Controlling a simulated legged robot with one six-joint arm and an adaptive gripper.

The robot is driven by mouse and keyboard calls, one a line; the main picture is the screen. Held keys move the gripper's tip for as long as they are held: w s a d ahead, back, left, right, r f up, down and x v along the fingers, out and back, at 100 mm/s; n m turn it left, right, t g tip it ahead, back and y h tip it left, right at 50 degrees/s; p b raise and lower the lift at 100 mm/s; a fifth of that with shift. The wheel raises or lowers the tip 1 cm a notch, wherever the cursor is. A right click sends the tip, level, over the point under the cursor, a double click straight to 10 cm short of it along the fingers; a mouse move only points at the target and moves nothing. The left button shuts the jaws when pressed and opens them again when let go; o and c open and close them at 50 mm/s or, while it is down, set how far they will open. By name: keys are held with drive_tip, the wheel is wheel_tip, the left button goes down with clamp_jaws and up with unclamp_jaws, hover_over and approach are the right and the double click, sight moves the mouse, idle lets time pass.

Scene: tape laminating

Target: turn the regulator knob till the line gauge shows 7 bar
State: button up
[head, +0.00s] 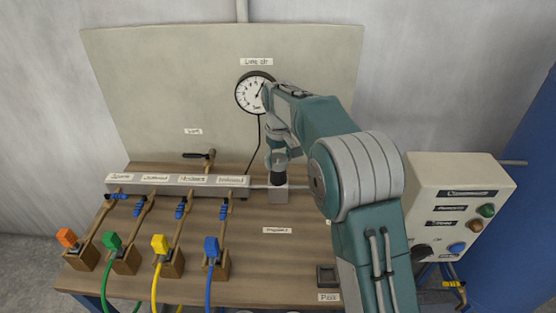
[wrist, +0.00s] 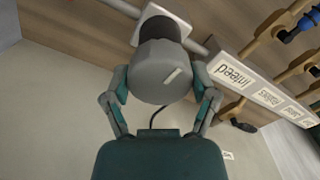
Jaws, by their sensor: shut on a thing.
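The regulator knob (wrist: 160,72) is a grey round cap with a pale line mark, seen from above in the wrist view. My gripper (wrist: 162,88) has one finger on each side of the knob and is shut on it. In the head view my gripper (head: 278,158) points down over the regulator's pale block (head: 278,195), and the knob is mostly hidden. The line gauge (head: 254,93) is a round white dial with a black rim under a "Line air" label. Its needle points up and slightly right. My arm covers its right edge, and the numbers are too small to read surely.
A grey manifold (head: 170,188) with labelled outlets lies left of the regulator. A control box (head: 462,205) with buttons stands right. The bench front centre (head: 275,258) is mostly clear.

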sight(277, 157)
drive_tip(key=shift+f+m, duration=0.2)
drive_tip(key=shift+m, duration=1.8)
drive_tip(key=o, duration=1)
drive_tip(key=shift+f, duration=0.1)
drive_tip(key=shift+a, duration=0.1)
drive_tip(key=shift+r, duration=0.25)
wheel_tip(277, 157, up, 12)
drive_tip(key=shift+f, duration=0.15)
